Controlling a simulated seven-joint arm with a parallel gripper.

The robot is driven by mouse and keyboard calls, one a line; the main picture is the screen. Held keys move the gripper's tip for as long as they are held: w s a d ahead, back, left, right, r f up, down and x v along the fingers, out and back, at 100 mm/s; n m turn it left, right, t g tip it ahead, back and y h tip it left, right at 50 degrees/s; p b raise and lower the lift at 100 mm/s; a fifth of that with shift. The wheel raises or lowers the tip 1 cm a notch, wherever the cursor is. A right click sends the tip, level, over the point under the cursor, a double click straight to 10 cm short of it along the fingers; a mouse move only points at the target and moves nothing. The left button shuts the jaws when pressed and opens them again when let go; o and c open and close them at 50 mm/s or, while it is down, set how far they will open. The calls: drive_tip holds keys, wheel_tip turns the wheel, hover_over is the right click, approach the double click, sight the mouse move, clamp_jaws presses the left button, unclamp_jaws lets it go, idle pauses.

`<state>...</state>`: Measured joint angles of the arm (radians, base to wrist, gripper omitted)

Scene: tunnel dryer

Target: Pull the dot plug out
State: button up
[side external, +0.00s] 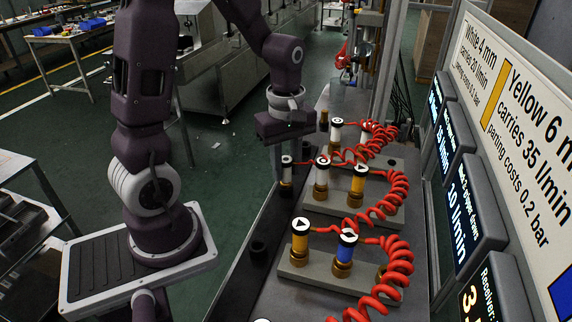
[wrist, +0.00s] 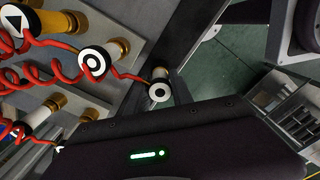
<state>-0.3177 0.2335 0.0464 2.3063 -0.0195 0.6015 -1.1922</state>
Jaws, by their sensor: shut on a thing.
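The dot plug (wrist: 159,88), white with a black ring and a dot on its cap, shows in the middle of the wrist view. In the side view it (side external: 286,172) stands roughly upright at the left edge of the bench, with a red hose running right from it. My gripper (side external: 286,166) points down around the plug and is shut on it. The fingers are partly hidden under the wrist. The plug is left of the grey socket blocks; I cannot tell whether its lower end touches the dark rail or a holder there.
A white plug (side external: 322,178), yellow plugs (side external: 300,240) and a blue-banded plug (side external: 345,252) stand in grey blocks with coiled red hoses (side external: 397,190) close by on the right. A black holder (side external: 258,250) sits on the rail. Signs and displays (side external: 466,210) line the right side.

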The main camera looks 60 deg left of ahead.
clamp_jaws()
drive_tip(key=shift+r, duration=0.65)
idle(0.4)
drive_tip(key=shift+r, duration=1.05)
drive_tip(key=shift+r, duration=2.05)
